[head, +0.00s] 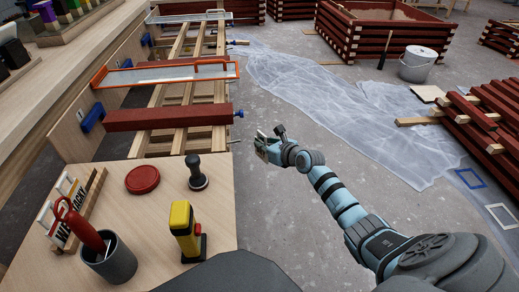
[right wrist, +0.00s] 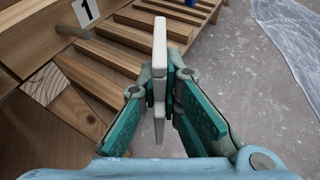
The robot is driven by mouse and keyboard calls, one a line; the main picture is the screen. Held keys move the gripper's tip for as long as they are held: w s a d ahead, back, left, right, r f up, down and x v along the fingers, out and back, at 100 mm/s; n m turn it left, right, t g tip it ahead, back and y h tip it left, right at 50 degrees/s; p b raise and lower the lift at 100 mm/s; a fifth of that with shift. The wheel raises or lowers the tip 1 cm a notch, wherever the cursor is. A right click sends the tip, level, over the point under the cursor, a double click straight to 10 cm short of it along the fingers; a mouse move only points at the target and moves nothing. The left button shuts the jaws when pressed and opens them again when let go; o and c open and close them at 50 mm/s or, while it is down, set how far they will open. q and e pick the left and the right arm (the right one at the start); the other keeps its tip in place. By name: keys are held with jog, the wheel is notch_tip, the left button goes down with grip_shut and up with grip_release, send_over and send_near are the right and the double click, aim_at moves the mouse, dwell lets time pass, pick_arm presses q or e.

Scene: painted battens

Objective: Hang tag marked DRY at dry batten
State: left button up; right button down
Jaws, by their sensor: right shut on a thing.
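My right gripper (head: 266,147) is over the grey floor, just right of the wooden frame. In the right wrist view its teal-padded fingers (right wrist: 174,110) are shut on a thin white piece (right wrist: 160,55), seen nearly edge-on. It looks like a tag; no lettering can be read on it. A dark red batten (head: 165,117) lies across the frame, to the left of and beyond the gripper, apart from it. No dry mark can be read on it. White tags stand in a wooden rack (head: 92,208) at lower left, lettering partly readable. My left gripper is out of view.
The near table holds a grey cup (head: 111,260) with a red-handled tool, a yellow tool (head: 184,230), a red disc (head: 142,180) and a dark stamp-like object (head: 196,174). An orange-framed piece (head: 165,74) lies on the frame. Plastic sheeting (head: 340,110) covers floor at right.

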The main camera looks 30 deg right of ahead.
jog(key=w+a, duration=0.4)
jog(key=a, duration=0.4)
jog(key=shift+a+f, duration=0.3)
dwell(0.3)
dwell(0.4)
jog(key=c, duration=1.7)
grip_release()
